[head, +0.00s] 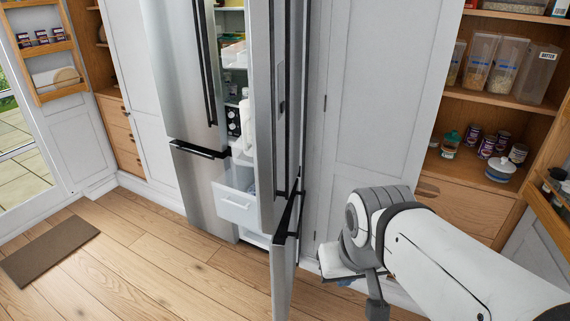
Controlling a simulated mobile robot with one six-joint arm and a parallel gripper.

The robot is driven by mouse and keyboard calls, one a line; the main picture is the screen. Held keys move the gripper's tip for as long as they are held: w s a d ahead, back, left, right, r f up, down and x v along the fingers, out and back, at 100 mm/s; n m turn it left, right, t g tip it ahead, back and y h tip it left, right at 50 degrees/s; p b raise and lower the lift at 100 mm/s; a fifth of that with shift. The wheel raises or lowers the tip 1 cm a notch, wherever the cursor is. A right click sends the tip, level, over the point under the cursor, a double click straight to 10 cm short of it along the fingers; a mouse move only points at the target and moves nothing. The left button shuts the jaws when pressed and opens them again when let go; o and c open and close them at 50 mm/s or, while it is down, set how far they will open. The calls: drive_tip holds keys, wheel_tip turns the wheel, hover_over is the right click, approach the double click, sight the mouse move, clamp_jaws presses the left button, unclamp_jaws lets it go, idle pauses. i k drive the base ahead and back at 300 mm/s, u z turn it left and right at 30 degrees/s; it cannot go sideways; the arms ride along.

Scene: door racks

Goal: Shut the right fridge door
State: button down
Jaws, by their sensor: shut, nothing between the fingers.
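The steel fridge stands at the centre of the head view. Its upper right door (262,120) stands wide open, swung out toward me and seen nearly edge-on, with a long dark handle on its right side. Below it, the lower right door (283,265) is also open, with a dark handle along its top. The opened inside shows shelves and a white drawer (236,205). My gripper (340,268) is low, to the right of the open doors and apart from them. It is shut and empty, and my wrist partly hides it.
The fridge's left door (176,70) and lower left door (200,188) are shut. White cupboard panels (375,100) stand behind my arm. An open pantry (480,95) with jars and cans is at the right. The wooden floor (150,262) at front left is clear, except for a brown mat (50,250).

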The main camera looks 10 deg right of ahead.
sight(274, 28)
drive_tip(key=z, duration=0.05)
drive_tip(key=i, duration=1)
drive_tip(key=u, duration=0.1)
